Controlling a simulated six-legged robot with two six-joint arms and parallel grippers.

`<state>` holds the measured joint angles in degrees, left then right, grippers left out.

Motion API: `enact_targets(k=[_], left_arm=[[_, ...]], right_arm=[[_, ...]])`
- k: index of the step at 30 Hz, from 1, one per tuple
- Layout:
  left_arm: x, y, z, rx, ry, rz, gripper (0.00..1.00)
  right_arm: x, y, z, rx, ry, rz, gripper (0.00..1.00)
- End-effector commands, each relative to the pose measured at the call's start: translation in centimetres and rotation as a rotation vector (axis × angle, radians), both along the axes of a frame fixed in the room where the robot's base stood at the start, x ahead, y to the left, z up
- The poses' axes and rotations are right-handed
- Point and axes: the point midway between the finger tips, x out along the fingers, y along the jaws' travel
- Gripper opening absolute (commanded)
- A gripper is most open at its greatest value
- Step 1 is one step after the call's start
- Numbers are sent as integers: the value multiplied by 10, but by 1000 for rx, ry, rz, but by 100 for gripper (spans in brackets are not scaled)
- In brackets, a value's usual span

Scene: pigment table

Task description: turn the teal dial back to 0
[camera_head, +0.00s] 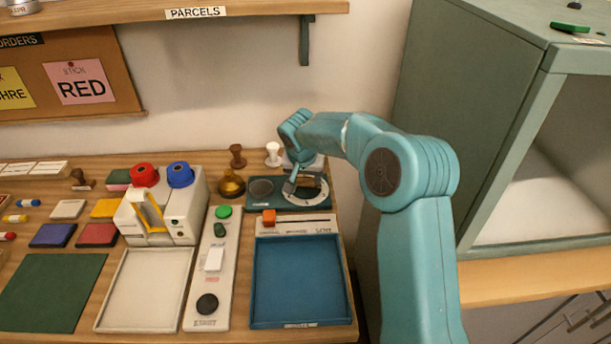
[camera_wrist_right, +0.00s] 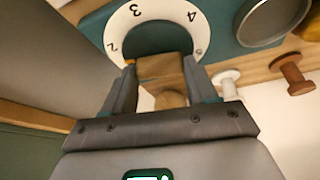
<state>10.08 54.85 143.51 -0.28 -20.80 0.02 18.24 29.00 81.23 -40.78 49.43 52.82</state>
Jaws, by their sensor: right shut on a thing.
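The teal dial (camera_wrist_right: 155,38) sits inside a white ring with black numerals; 2, 3 and 4 show in the right wrist view. In the head view the white ring (camera_head: 318,195) lies on a dark teal plate at the table's back right. My right gripper (camera_wrist_right: 165,82) is shut on the dial, its two fingers at the dial's near side in the wrist view. A wood-coloured piece shows between the fingers. In the head view the right gripper (camera_head: 290,184) reaches down at the ring's left side and hides part of the dial. Its exact reading cannot be told. My left gripper is not in view.
A grey round cup (camera_head: 261,188) stands just left of the dial. A green cabinet (camera_head: 450,100) rises at right.

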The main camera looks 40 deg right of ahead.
Motion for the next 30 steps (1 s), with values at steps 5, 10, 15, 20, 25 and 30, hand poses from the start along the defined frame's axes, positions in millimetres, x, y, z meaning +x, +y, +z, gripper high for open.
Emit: enact_targets(k=[5, 10, 15, 20, 25, 30], left_arm=[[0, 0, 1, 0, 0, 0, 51], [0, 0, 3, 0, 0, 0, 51], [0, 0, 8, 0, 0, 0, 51], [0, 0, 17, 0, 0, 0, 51], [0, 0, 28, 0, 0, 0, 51], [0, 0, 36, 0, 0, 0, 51]], right_arm=[[0, 0, 1, 1, -1, 36, 27], [-1, -1, 1, 0, -2, 129, 27], [-2, -2, 2, 1, -1, 268, 27], [-2, -3, 3, 1, -2, 418, 27], [-2, -4, 4, 1, -3, 578, 27], [-2, -5, 3, 1, -3, 738, 27]])
